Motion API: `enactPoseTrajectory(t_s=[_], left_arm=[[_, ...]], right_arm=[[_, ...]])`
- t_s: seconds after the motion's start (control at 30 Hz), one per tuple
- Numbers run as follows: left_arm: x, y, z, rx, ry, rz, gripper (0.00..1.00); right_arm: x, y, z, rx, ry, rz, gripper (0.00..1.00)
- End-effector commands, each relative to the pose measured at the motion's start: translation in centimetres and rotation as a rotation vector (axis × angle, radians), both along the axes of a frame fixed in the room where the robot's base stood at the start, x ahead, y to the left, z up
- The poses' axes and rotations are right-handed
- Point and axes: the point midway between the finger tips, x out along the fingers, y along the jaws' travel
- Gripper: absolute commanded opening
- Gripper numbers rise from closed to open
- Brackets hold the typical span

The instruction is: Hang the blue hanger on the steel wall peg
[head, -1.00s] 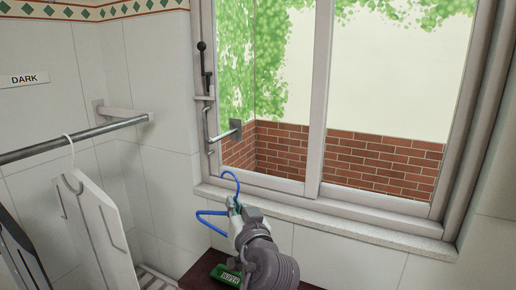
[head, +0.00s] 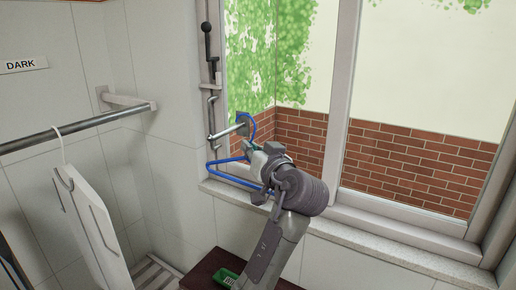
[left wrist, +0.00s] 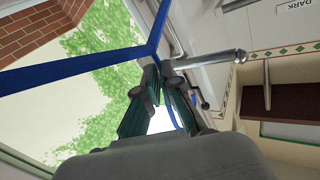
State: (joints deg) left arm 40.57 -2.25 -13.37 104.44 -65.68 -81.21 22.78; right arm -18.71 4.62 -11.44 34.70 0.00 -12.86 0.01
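The blue hanger (head: 226,162) is held up in front of the window. My left gripper (head: 254,150) is shut on it near its neck; in the left wrist view the green-padded fingertips (left wrist: 156,78) close where the blue bars (left wrist: 85,63) meet. The steel wall peg (head: 226,133) sticks out from a small square plate, just up and left of the gripper. It also shows in the left wrist view (left wrist: 210,59), close beside the fingertips. The hanger's hook shows near the plate; I cannot tell whether it is around the peg. My right gripper is out of view.
A stone sill (head: 375,242) runs below the window. A green item (head: 226,278) lies on the dark surface below.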

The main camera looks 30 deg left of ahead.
Motion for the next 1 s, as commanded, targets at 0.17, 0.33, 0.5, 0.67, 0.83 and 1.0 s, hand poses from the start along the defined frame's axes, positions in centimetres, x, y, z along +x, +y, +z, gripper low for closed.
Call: enactPoseTrajectory(t_s=[0.17, 0.33, 0.5, 0.67, 0.83, 1.0], left_arm=[[0.1, 1.5, 0.1, 0.001, -0.001, 0.002, 0.0], [0.2, 2.9, 0.1, 0.002, 0.0, 0.001, 0.0], [0.3, 4.3, 0.1, 0.001, -0.001, 0.002, 0.0], [0.4, 5.5, 0.1, 0.001, -0.001, 0.001, 0.0], [0.4, 6.0, -1.3, -0.001, -0.001, -0.001, 0.0], [0.5, 5.9, -2.6, -0.001, -0.001, -0.001, 0.0]], right_arm=[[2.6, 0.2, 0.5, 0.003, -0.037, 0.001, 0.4], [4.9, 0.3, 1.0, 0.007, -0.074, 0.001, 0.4], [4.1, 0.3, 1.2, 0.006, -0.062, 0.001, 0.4], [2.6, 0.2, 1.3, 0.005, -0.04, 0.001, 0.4], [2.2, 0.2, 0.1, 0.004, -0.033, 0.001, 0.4], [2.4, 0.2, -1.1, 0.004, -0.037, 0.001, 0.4]])
